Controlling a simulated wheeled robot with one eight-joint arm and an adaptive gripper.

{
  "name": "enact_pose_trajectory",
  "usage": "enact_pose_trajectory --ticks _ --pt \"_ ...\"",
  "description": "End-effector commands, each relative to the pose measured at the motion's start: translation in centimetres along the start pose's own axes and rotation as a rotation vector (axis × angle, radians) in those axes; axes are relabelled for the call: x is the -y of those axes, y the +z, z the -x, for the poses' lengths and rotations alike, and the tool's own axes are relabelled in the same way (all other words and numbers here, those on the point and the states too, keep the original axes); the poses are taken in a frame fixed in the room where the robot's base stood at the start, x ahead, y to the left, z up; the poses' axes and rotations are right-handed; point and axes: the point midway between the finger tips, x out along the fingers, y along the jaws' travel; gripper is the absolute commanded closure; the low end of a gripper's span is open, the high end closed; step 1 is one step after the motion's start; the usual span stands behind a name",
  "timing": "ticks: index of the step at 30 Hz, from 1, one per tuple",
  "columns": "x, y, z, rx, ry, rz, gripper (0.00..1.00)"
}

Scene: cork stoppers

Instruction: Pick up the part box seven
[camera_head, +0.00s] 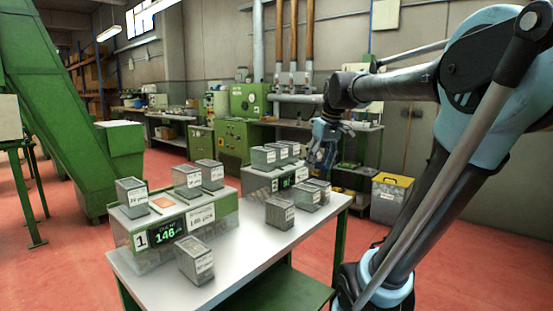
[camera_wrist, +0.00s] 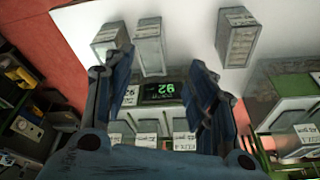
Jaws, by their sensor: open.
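Several grey part boxes with white labels stand on the white table (camera_head: 240,268) and on two green-and-grey units. The labels are too small for me to tell which box is seven. In the head view, one box (camera_head: 195,260) stands alone at the front, and a group including this box (camera_head: 280,213) stands near the right edge. Three boxes (camera_wrist: 110,40) (camera_wrist: 150,47) (camera_wrist: 237,38) lie beyond the fingertips.
The near unit (camera_head: 150,240) has a green lit display and an orange patch (camera_head: 163,202) between its boxes. The second unit (camera_head: 258,182) stands behind it. A grey bin with a yellow lid (camera_head: 390,200) stands on the floor at right. The front middle tabletop is clear.

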Motion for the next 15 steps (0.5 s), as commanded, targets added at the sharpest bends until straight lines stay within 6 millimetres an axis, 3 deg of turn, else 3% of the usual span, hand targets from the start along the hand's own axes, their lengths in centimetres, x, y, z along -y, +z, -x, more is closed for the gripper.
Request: enact_pose_trajectory --ticks 1,3,9,15 --pt "-0.1 -2.5 1.1 -0.008 -0.011 0.036 0.48" --pt "-0.1 -5.6 2.4 -0.02 -0.025 0.088 0.48" --pt "0.2 -13.9 5.2 -0.056 -0.064 0.227 0.48" --pt "0.7 -19.3 6.8 -0.083 -0.088 0.322 0.48"
